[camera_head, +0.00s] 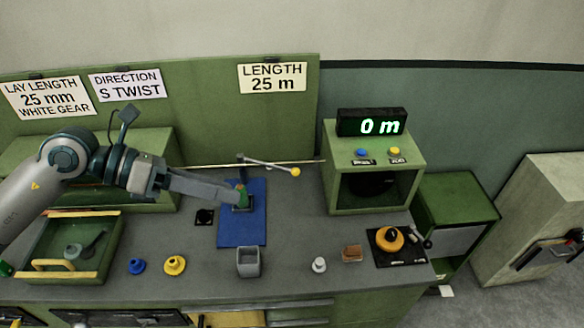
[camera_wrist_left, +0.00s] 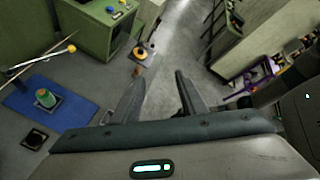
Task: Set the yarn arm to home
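The yarn arm (camera_head: 268,164) is a thin pale rod with a yellow ball at its right end, reaching right from a dark post behind the blue mat. It also shows in the left wrist view (camera_wrist_left: 38,60), at the upper left. My left gripper (camera_head: 232,192) comes in from the left, its fingers in front of the green cone on the mat. In the left wrist view its fingers (camera_wrist_left: 158,86) are apart with nothing between them. It is not touching the yarn arm. My right gripper is not in view.
A blue mat (camera_head: 242,232) bears the green cone (camera_wrist_left: 45,98). A grey cup (camera_head: 248,263), a blue knob (camera_head: 137,266) and a yellow knob (camera_head: 174,265) stand in front. A green box (camera_head: 418,152) with a "0 m" display (camera_head: 372,122) stands right.

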